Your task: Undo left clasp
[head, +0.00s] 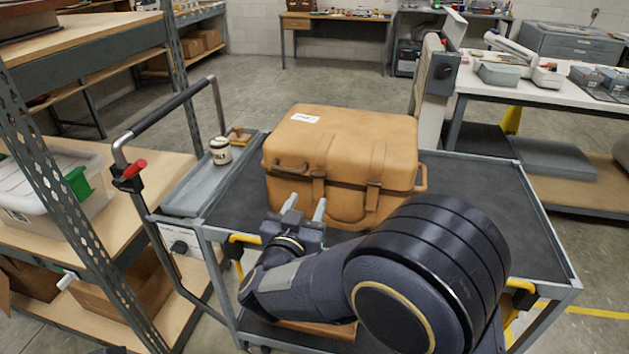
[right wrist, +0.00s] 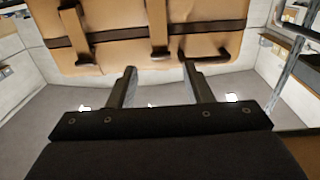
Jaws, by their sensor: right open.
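A tan case (head: 345,135) with a dark band around its seam stands closed on the cart. The left clasp (head: 318,189) is a tan strap across the seam on its front; the right clasp (head: 375,188) is a similar strap. My right gripper (head: 306,207) is open and empty in front of the left clasp, fingers pointing at the case. The right wrist view appears upside down; there the left clasp (right wrist: 158,30) lines up with the gap between the fingertips (right wrist: 158,69). They look apart from it. My left gripper is not in view.
The case sits on the dark cart top (head: 470,185). A grey tray (head: 195,190) and a small cream jar (head: 220,151) are at its left, near the cart handle (head: 165,110). A shelf rack (head: 85,210) stands left; a white worktable (head: 540,92) stands at the right.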

